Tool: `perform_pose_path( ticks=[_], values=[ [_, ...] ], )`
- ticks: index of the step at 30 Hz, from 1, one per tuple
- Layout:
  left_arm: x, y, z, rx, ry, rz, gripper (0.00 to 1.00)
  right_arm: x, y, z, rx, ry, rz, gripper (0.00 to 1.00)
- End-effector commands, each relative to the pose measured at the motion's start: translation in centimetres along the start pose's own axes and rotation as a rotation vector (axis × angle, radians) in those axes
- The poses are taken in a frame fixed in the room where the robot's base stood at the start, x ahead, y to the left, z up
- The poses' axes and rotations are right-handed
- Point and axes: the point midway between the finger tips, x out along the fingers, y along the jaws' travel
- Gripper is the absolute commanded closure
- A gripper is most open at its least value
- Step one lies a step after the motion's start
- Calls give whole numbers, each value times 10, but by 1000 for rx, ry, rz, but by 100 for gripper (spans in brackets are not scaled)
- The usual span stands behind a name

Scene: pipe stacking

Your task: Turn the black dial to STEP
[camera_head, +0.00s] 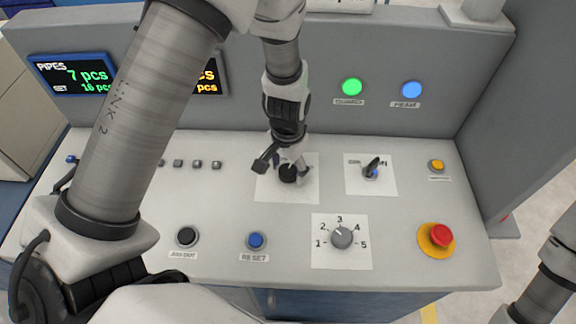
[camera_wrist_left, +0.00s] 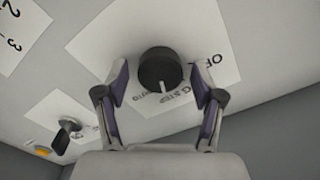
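The black dial (camera_head: 289,174) sits on a white label plate (camera_head: 268,186) in the middle of the console, partly covered by my left gripper (camera_head: 282,166). In the left wrist view the dial (camera_wrist_left: 157,66) is a round black knob with a white pointer mark aimed toward the bottom of that picture. The plate (camera_wrist_left: 110,32) shows a partly cut-off OFF at its right and STEP below the knob; other lettering is hard to read. My left gripper (camera_wrist_left: 160,88) is open, one finger on each side of the dial, with a visible gap on both sides. My right gripper is not in view.
A red emergency button (camera_head: 441,235), an orange button (camera_head: 436,165), a blue button (camera_head: 256,240) and a black button (camera_head: 187,236) are around. Small square switches (camera_head: 197,164) lie left.

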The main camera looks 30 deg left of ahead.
Motion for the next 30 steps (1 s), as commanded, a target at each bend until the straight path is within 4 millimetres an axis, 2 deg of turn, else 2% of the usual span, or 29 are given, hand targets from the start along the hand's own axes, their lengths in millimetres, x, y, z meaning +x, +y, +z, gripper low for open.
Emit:
perform_pose_path(
  ticks=[8, 11, 14, 21, 24, 30],
  values=[
    [-2, 0, -1, 0, 4, -1, 28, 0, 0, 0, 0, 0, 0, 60],
    [-9, 0, -2, -1, 6, -1, 28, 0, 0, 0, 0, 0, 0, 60],
    [-27, 0, -2, 1, 8, -1, 28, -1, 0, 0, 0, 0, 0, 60],
    [-88, 0, -2, 0, 8, -1, 28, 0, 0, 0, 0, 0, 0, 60],
    [-107, 0, -2, 1, 6, -1, 28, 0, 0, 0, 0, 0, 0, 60],
    [-121, 0, -1, -1, 2, 0, 28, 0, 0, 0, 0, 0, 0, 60]
  ],
)
